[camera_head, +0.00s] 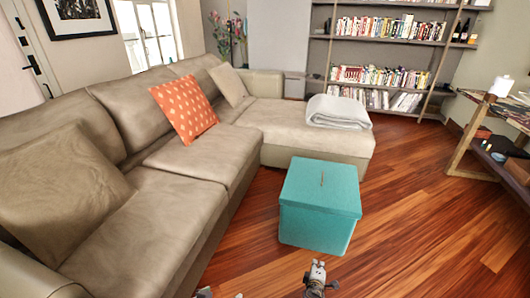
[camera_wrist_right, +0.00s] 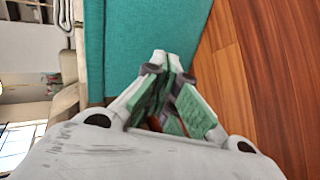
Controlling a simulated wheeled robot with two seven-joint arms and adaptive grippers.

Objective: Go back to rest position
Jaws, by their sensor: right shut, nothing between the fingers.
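My right gripper (camera_head: 316,270) shows at the bottom edge of the head view, just in front of a teal lidded box (camera_head: 318,232). In the right wrist view its fingers (camera_wrist_right: 172,66) are shut with nothing between them. They point toward the teal box (camera_wrist_right: 135,35), whose side fills the upper middle of that view. I cannot tell the exact gap to the box. At the bottom of the head view, left of my right gripper, only small bits show, and my left gripper cannot be made out.
A beige sectional sofa (camera_head: 160,190) with an orange cushion (camera_head: 184,110) stands at left; a folded blanket (camera_head: 338,111) lies on its chaise. Bookshelves (camera_head: 385,50) line the back. A wooden table (camera_head: 505,105) stands at right. The wooden floor (camera_head: 430,215) right of the box is clear.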

